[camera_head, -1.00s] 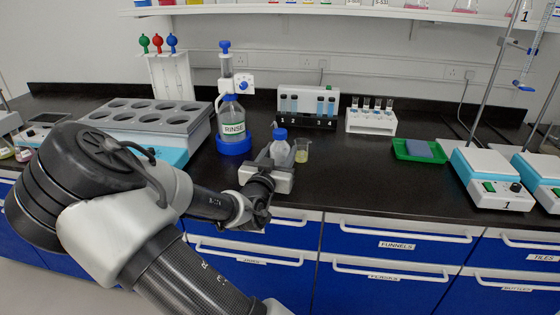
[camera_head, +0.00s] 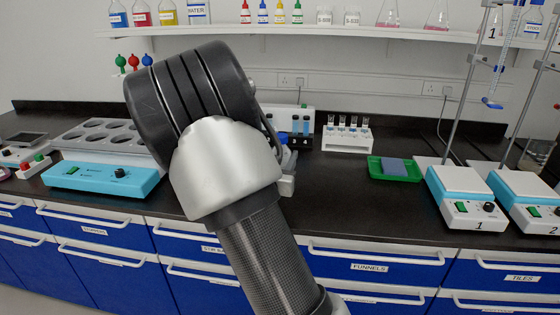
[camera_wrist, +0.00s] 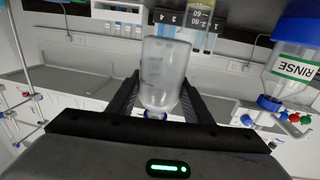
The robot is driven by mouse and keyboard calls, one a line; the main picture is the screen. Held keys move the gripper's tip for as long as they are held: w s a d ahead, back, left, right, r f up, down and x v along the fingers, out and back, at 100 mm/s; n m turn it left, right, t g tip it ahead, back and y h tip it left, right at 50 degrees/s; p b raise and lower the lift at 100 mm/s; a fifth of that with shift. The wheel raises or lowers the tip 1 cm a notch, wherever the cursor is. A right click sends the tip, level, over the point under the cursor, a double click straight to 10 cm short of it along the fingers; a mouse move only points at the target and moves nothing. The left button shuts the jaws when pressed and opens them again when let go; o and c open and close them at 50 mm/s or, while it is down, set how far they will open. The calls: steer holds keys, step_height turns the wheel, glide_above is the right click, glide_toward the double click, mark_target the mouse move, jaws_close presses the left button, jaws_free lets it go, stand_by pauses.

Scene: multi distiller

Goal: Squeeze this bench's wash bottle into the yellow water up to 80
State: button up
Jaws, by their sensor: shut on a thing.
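The wash bottle (camera_wrist: 165,72) is a clear, translucent bottle with a blue cap (camera_wrist: 155,114). In the wrist view, which is upside down, it sits between the two dark fingers of my gripper (camera_wrist: 160,92), shut on it. The bottle looks about upright. The yellow water (camera_wrist: 203,16) is in a clear graduated vessel at the top of the wrist view, beyond the bottle; marks 80 and 60 show. The bottle's nozzle and the liquid level cannot be made out. In the head view my arm hides most of the gripper and the yellow water.
In the head view, a tube rack (camera_head: 347,138), green tray (camera_head: 394,170) and hotplate 1 (camera_head: 462,198) stand to the right. The heating block (camera_head: 100,179) is left. The front bench right of my arm is clear.

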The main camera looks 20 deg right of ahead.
steer(key=shift+d+r, duration=0.2)
steer(key=shift+d, duration=0.1)
steer(key=shift+f+b, duration=2.65)
steer(key=shift+f, duration=0.8)
steer(key=shift+o, duration=0.8)
jaws_close()
steer(key=shift+o, duration=0.4)
jaws_free()
jaws_close()
stand_by(1.8)
